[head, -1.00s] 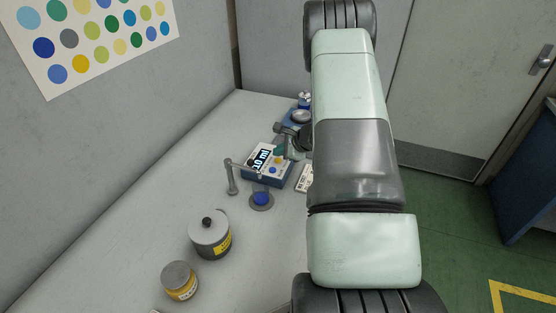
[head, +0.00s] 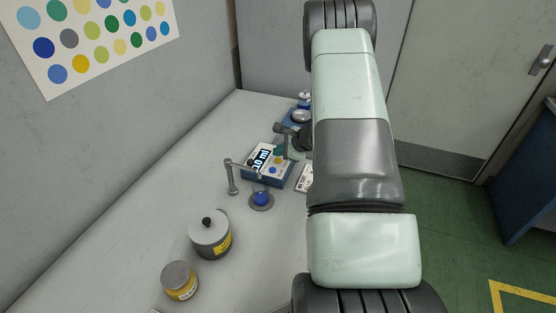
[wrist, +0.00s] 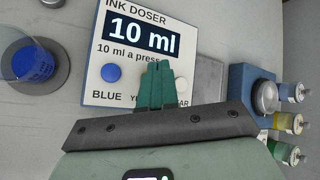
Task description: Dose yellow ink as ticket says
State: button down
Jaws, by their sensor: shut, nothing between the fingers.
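The ink doser (head: 258,179) is a blue box with a white top, and its display (wrist: 144,36) reads "10 ml" above "10 ml a press". Its blue button (wrist: 111,72) and white clear button (wrist: 181,84) show. My gripper (wrist: 155,68) is shut and empty, its teal fingers over the panel between these buttons, covering most of the yellow label; whether they touch is unclear. It also shows in the head view (head: 285,151). A cup with blue content (head: 261,198) stands in front of the doser, also seen in the wrist view (wrist: 30,65). A printed card (head: 304,178) is partly hidden by my arm.
A grey lidded pot (head: 210,236) and a yellow-labelled jar (head: 180,281) stand nearer. A blue stand with a metal dish (wrist: 264,96) and several small ink bottles (wrist: 288,123) are right of the doser.

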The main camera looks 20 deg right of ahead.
aim_at(280, 161)
jog(key=shift+f, duration=0.2)
dwell(0.4)
jog(key=shift+f, duration=0.25)
jog(key=shift+f, duration=0.35)
dwell(0.5)
dwell(0.4)
jog(key=shift+r, duration=0.8)
jog(key=shift+r, duration=2.5)
